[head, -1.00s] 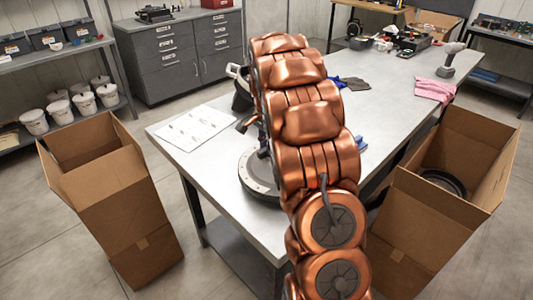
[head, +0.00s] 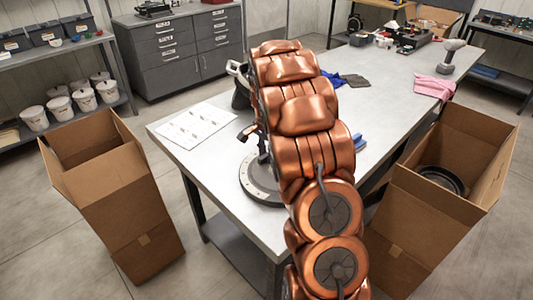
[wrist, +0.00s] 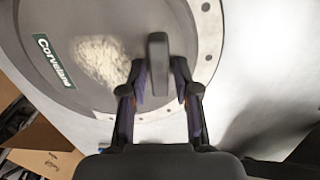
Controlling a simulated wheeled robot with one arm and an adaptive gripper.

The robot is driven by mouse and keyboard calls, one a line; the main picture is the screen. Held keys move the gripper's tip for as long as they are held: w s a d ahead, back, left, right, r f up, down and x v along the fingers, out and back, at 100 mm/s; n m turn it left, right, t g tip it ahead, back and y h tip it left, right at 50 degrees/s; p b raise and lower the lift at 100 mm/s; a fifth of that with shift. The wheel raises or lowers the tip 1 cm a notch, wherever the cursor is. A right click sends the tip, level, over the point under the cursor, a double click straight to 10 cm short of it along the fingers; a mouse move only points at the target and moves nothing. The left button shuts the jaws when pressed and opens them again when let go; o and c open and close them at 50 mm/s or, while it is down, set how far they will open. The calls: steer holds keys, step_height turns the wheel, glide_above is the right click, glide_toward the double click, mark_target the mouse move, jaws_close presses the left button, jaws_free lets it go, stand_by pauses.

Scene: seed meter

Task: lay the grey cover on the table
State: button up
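A round grey housing with a flange of bolt holes (wrist: 206,57) fills the upper part of the wrist view. In the head view the round grey unit (head: 258,184) sits on the table (head: 225,205), partly hidden by my arm.
A printed sheet (head: 193,125) lies on the table's left. Open cardboard boxes stand at the left (head: 120,195) and right (head: 425,210); the right one holds a dark round part (head: 442,180). A pink cloth (head: 434,87) and a drill (head: 450,57) lie farther back.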

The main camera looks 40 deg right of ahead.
steer(key=shift+o, duration=0.7)
steer(key=shift+r, duration=0.15)
step_height(320, 180, up, 12)
steer(key=b, duration=0.3)
steer(key=shift+w, duration=0.1)
